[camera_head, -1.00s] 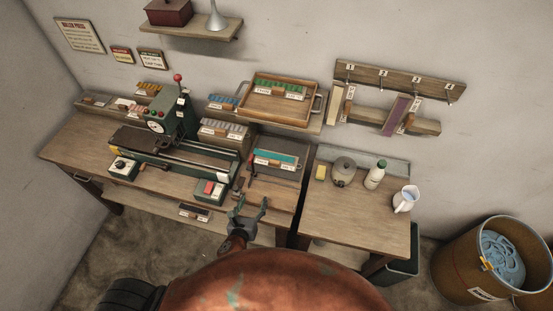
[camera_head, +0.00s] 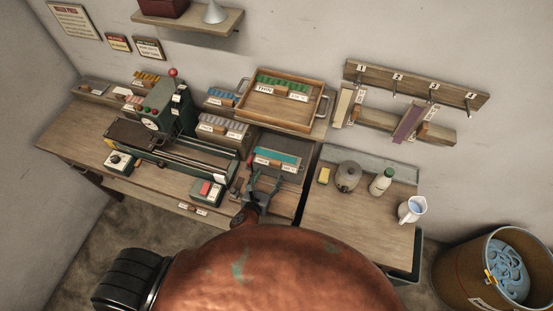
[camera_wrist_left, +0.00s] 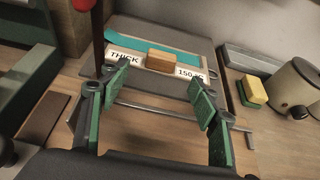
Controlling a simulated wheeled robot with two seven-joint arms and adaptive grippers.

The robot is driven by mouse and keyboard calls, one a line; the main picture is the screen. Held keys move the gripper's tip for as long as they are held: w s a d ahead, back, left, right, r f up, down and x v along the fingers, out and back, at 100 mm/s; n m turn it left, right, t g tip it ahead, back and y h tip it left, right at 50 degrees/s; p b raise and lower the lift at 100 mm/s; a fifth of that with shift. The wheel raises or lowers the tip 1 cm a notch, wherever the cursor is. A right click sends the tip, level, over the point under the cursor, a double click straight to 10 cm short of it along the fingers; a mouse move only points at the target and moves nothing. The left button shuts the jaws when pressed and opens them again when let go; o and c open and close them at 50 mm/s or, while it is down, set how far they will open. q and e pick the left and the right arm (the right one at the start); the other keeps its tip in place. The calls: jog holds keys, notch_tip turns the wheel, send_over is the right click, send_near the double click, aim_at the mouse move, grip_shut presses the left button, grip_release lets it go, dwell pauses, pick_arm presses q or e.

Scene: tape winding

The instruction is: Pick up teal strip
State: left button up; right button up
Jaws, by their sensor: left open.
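The teal strip (camera_head: 277,156) lies flat on a dark grey plate (camera_head: 290,146) on the workbench, right of the green machine. In the left wrist view the teal strip (camera_wrist_left: 160,41) lies behind a small wooden block (camera_wrist_left: 160,60) and labels reading "THICK" and "150". My left gripper (camera_head: 263,180) is in front of the plate, on the near side of the strip. In the left wrist view its green-padded fingers (camera_wrist_left: 160,95) are spread open with nothing between them, short of the block and strip. My right gripper is not in view.
A green machine (camera_head: 165,105) stands left of the plate, with a red-button box (camera_head: 207,190) near the front edge. A wooden tray (camera_head: 283,105) is behind. A yellow block (camera_head: 324,175), pot (camera_head: 348,175), bottle (camera_head: 381,181) and jug (camera_head: 411,209) stand to the right.

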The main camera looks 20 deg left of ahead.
aim_at(275, 164)
pick_arm(q)
jog(key=x, duration=0.4)
jog(key=shift+w+d, duration=0.25)
jog(key=shift+d, duration=0.05)
jog(key=x, duration=0.5)
jog(key=shift+w+a+r, duration=0.1)
jog(key=shift+w+r, duration=0.05)
jog(key=shift+c, duration=0.7)
jog(key=c, duration=1.2)
